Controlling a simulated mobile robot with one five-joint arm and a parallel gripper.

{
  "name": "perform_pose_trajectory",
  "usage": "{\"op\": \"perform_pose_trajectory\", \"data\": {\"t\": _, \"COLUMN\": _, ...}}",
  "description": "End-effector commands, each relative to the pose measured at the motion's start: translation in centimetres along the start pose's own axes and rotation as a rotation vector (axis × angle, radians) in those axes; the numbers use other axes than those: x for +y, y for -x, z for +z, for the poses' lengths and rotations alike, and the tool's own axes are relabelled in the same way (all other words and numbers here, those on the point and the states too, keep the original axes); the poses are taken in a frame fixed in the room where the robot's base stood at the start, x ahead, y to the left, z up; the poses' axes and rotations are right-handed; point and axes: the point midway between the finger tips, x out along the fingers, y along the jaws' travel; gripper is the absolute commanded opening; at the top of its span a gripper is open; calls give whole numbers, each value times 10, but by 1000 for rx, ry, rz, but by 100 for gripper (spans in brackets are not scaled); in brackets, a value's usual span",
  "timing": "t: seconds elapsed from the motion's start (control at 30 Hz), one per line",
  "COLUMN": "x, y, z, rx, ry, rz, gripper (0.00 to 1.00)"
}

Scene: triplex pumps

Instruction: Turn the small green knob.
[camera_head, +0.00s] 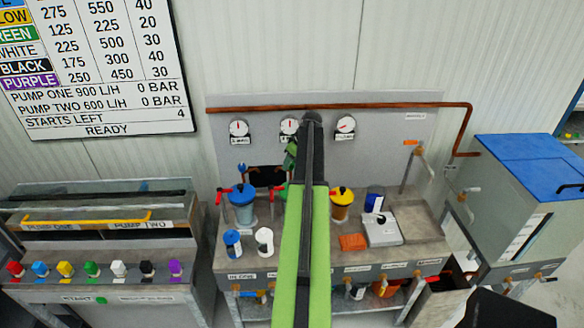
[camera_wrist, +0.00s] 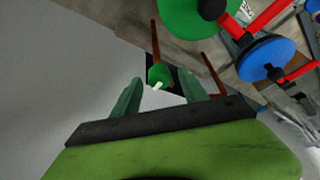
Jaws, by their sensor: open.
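A small round green knob (camera_wrist: 158,75) with a white mark shows in the wrist view, in front of a dark patch. My gripper (camera_wrist: 161,84) is open, its two green fingers on either side of the knob in the picture. I cannot tell whether either finger touches it. In the head view my green and black arm reaches up to the back panel and hides this knob. Another green knob (camera_head: 91,269) stands in the row of coloured knobs on the left console.
A large green disc (camera_wrist: 200,15) and a blue disc (camera_wrist: 266,58) with red handles lie close by at upper right in the wrist view. Gauges (camera_head: 238,129) and a copper pipe (camera_head: 390,106) line the back panel. Blue and yellow vessels (camera_head: 341,205) stand on the bench.

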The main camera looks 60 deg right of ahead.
Motion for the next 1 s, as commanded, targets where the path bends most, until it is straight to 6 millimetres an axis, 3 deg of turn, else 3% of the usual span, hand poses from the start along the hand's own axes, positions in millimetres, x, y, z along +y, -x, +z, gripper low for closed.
{"op": "perform_pose_trajectory", "data": {"t": 0.13, "x": 0, "y": 2, "z": 0, "rx": 0, "ry": 0, "rz": 0, "gripper": 49}}
{"op": "perform_pose_trajectory", "data": {"t": 0.5, "x": 0, "y": 2, "z": 0, "rx": 0, "ry": 0, "rz": 0, "gripper": 0}}
{"op": "perform_pose_trajectory", "data": {"t": 1.0, "x": -2, "y": 2, "z": 0, "rx": 1, "ry": -91, "rz": 38, "gripper": 0}}
